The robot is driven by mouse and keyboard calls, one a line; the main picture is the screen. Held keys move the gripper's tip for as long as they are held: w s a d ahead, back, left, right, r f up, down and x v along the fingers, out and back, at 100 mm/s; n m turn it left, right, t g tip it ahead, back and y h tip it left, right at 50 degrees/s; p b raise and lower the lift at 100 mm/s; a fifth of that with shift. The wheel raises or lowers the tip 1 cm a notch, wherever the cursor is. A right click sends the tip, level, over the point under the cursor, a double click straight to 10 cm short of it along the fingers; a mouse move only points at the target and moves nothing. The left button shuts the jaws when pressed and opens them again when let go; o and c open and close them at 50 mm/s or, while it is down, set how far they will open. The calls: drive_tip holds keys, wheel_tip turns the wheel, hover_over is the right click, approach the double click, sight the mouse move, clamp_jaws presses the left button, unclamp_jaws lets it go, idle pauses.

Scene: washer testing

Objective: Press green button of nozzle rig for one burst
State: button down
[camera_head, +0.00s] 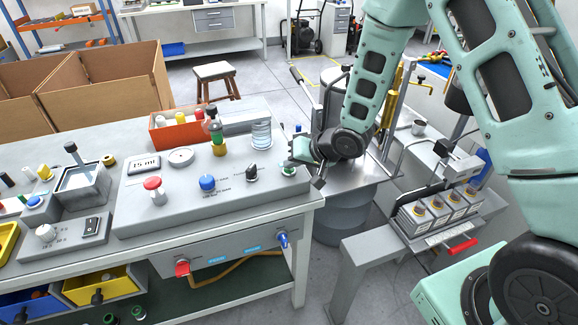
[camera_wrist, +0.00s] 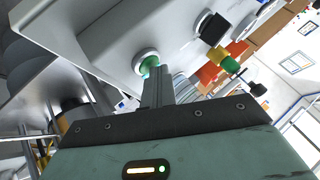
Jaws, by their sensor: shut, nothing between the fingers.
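The grey sloped console (camera_head: 190,210) stands on the bench and carries a row of controls. In the wrist view the green button (camera_wrist: 149,65) sits in a pale round collar. My gripper (camera_wrist: 155,74) is shut and empty, its fingertips right at the green button and overlapping its edge. I cannot tell whether they touch it or whether it is pushed in.
A black knob (camera_head: 252,173), a blue button (camera_head: 207,184) and a red button (camera_head: 152,184) lie left of the green one. A bottle with a green band (camera_head: 215,130) and a clear beaker (camera_head: 261,134) stand behind. A rack of several capped bottles (camera_head: 440,212) is at right.

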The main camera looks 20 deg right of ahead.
sight(292, 171)
wheel_tip(292, 171, up, 6)
drive_tip(key=p, duration=0.5)
drive_tip(key=shift+r+p, duration=0.1)
drive_tip(key=shift+p, duration=0.3)
idle(0.4)
drive_tip(key=shift+a, duration=0.1)
drive_tip(key=s+a+r+n+g+h, duration=0.3)
drive_tip(key=s+a+r+n, duration=0.25)
drive_tip(key=s+r, duration=0.55)
drive_tip(key=s+r+n+g+h, duration=0.1)
drive_tip(key=s+r+n+g, duration=0.1)
drive_tip(key=s, duration=0.8)
drive_tip(key=s+a+r+n+g, duration=0.1)
drive_tip(key=s+n+g, duration=0.1)
drive_tip(key=s, duration=0.9)
drive_tip(key=shift+s+r+h, duration=0.2)
drive_tip(key=shift+r+h, duration=0.2)
drive_tip(key=shift+a, duration=0.1)
idle(2.6)
